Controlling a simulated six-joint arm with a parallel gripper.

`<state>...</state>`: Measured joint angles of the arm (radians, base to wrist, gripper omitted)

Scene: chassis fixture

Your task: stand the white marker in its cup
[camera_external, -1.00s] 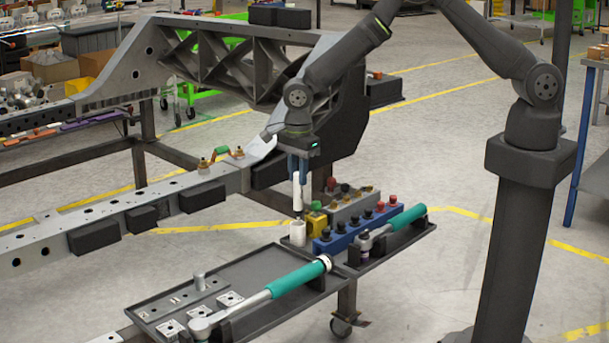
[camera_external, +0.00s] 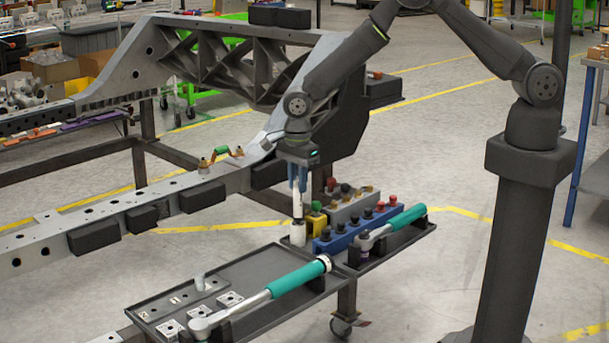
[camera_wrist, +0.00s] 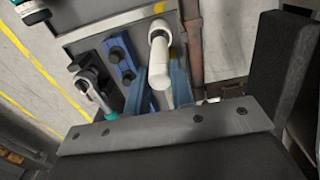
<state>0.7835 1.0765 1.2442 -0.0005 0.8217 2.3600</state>
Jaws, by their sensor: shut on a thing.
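The white marker (camera_external: 297,205) is upright in my gripper (camera_external: 298,186), whose blue fingers are shut on it. Its dark lower end is at the mouth of the white cup (camera_external: 298,236). I cannot tell how far the tip is inside. The cup stands at the corner of the dark tray. In the wrist view the marker (camera_wrist: 158,76) runs between the blue fingers (camera_wrist: 160,90), with the cup (camera_wrist: 162,25) beyond its far end.
A yellow block (camera_external: 316,222) and a blue rack (camera_external: 338,236) with dark-topped pieces stand close right of the cup. A teal-handled wrench (camera_external: 298,278) lies across the front tray. The grey chassis beam (camera_external: 160,196) runs behind on the left.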

